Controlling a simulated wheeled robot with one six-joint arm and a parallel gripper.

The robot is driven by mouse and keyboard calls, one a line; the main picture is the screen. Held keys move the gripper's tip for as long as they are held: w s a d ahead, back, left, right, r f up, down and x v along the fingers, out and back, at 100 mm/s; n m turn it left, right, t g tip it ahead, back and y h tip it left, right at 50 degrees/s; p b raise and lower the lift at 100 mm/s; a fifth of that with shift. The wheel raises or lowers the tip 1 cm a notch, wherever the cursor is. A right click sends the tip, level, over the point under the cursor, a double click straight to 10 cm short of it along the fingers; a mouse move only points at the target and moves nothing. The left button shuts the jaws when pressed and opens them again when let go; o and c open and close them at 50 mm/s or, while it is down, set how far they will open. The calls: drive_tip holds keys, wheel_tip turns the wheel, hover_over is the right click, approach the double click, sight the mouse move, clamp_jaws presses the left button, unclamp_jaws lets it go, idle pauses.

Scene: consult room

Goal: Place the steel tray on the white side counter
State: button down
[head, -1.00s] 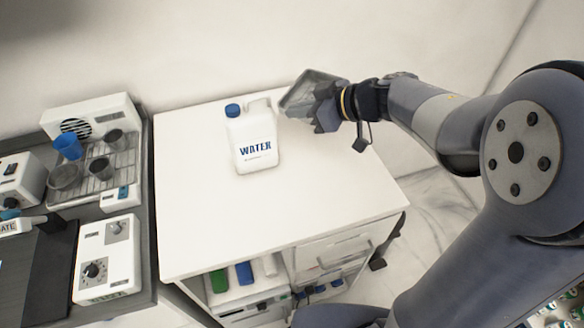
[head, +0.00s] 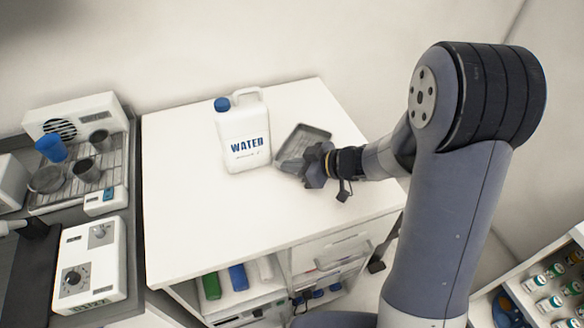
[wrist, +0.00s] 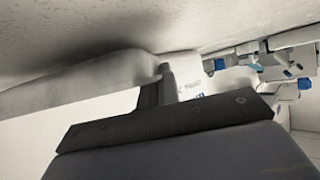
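The steel tray (head: 306,137) is a small grey rectangular tray over the white side counter (head: 215,215), just right of the water jug. My gripper (head: 304,165) is shut on the tray's near edge. The tray looks low and tilted; I cannot tell whether it touches the counter. In the wrist view a pale tray edge (wrist: 80,85) runs up to the dark finger, and the fingertips are partly hidden.
A white water jug (head: 243,138) with a blue cap stands close left of the tray. The counter's front and left are clear. At left is a dark bench with a wire rack, blue cup (head: 50,148) and a white dial device (head: 90,265).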

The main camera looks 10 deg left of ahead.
drive_tip(key=shift+f, duration=0.25)
drive_tip(key=shift+f, duration=0.15)
drive_tip(key=c, duration=1.7)
unclamp_jaws()
drive_tip(key=shift+r, duration=0.2)
drive_tip(key=shift+d+r, duration=0.15)
drive_tip(key=shift+d, duration=0.15)
drive_tip(key=p+v, duration=0.1)
drive_tip(key=v, duration=1)
drive_tip(key=shift+s+d, duration=0.1)
drive_tip(key=shift+s, duration=0.1)
